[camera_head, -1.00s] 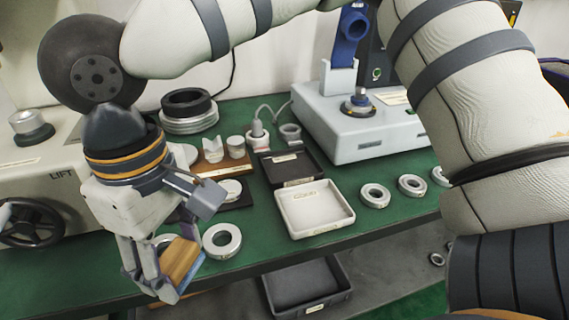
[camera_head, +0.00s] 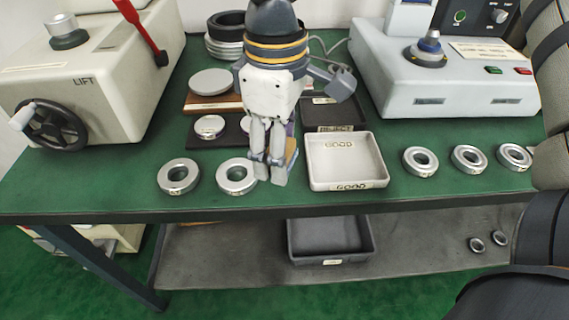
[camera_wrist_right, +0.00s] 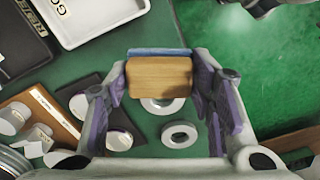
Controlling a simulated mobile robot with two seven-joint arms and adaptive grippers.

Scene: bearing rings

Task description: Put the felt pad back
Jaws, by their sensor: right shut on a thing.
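The felt pad is a wooden block with a blue layer (camera_wrist_right: 158,78), held between the fingers of my right gripper (camera_wrist_right: 160,82) in the right wrist view. In the head view my right gripper (camera_head: 267,178) points down over the front of the bench. The pad (camera_head: 292,154) shows there only as a thin strip behind the fingers, the rest hidden. The gripper appears just left of the white GOOD tray (camera_head: 376,160) and beside a metal ring (camera_head: 236,177). I cannot tell its exact height above the bench. My left gripper is not in view.
A dark REJECT tray (camera_head: 335,112) lies behind the GOOD tray. A dark mat (camera_head: 226,136) and wooden holder (camera_head: 203,104) lie behind. The LIFT machine (camera_head: 95,75) and a grey tester (camera_head: 450,100) flank the bench.

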